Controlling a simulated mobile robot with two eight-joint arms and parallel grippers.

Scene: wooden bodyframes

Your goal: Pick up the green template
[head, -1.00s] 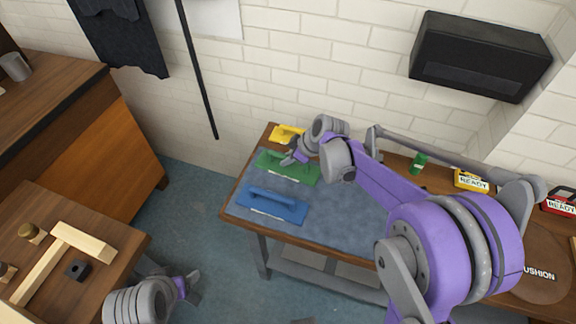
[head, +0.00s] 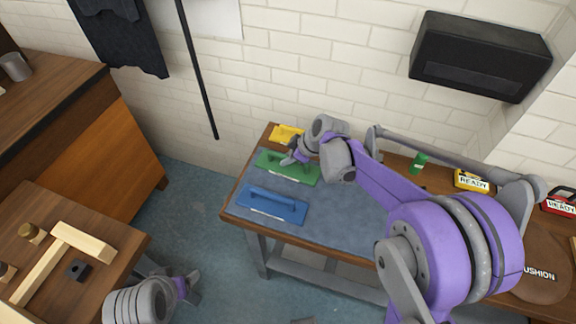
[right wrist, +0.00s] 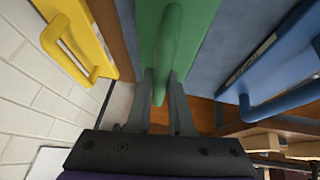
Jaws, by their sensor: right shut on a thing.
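The green template (head: 300,174) is a flat plate with a raised bar handle, lying on the grey-blue mat between the yellow and blue templates. It also shows in the right wrist view (right wrist: 188,20). My right gripper (head: 289,160) is at the green template's handle. In the right wrist view its two fingers (right wrist: 160,95) are shut on the handle, one on each side. The plate looks to be at mat level; I cannot tell whether it touches. My left gripper (head: 190,285) is low at the left, away from the templates, and its jaws are too small to read.
The blue template (head: 274,205) lies in front of the green one, and the yellow template (head: 286,133) lies behind it near the wall. A green can (head: 418,164) and yellow READY box (head: 472,179) stand right. A wooden T-shaped frame (head: 80,242) lies on the left bench.

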